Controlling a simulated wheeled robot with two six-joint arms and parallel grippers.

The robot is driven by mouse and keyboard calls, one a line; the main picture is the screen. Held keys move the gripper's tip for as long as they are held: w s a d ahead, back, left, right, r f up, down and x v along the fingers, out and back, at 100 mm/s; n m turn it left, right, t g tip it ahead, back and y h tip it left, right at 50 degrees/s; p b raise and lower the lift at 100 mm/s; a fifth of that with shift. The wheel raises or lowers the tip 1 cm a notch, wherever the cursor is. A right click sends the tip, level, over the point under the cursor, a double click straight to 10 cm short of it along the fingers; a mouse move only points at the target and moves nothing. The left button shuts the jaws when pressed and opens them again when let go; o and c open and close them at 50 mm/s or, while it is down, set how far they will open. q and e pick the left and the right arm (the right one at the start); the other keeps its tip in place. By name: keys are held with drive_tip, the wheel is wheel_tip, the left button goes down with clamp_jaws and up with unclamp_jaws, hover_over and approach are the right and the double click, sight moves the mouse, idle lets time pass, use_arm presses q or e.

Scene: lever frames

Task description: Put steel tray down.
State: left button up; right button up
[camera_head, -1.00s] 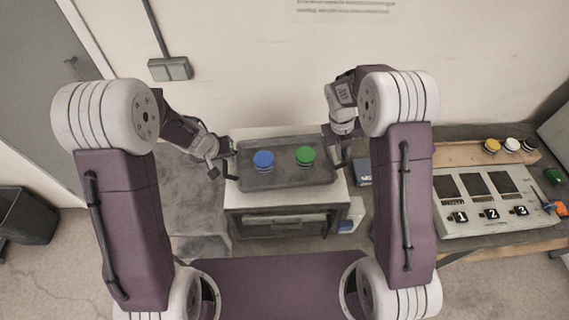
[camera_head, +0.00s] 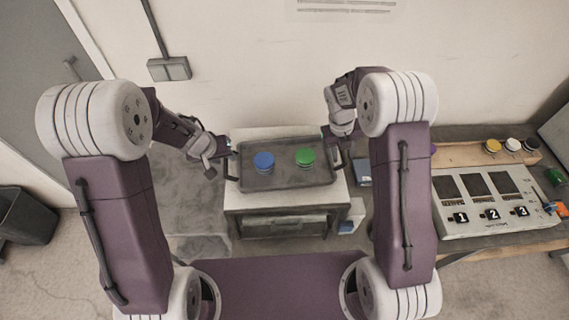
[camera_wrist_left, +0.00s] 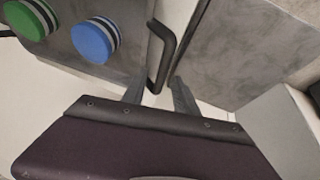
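The dark steel tray (camera_head: 285,181) lies level over the white-topped stand and looks to rest on it, with a handle on each short side. A blue round piece (camera_head: 263,161) and a green one (camera_head: 305,157) sit on it. My left gripper (camera_head: 226,160) is at the tray's left handle. In the left wrist view, my left gripper's fingers (camera_wrist_left: 158,95) are apart, with the dark handle (camera_wrist_left: 163,55) just beyond and between them. My right gripper (camera_head: 337,148) is at the right handle; its fingers are too small and partly hidden to tell their opening.
The white-topped stand (camera_head: 285,209) is against the wall. To the right is a bench with a numbered panel (camera_head: 490,212) and a wooden rack with yellow, white and dark round pieces (camera_head: 492,147). A bin (camera_head: 28,217) stands on the floor at left.

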drive_tip(key=shift+s, duration=0.1)
use_arm(q)
drive_tip(key=v, duration=0.9)
drive_tip(key=shift+s+r, duration=0.2)
drive_tip(key=shift+r, duration=0.1)
use_arm(e)
drive_tip(key=v, duration=1.2)
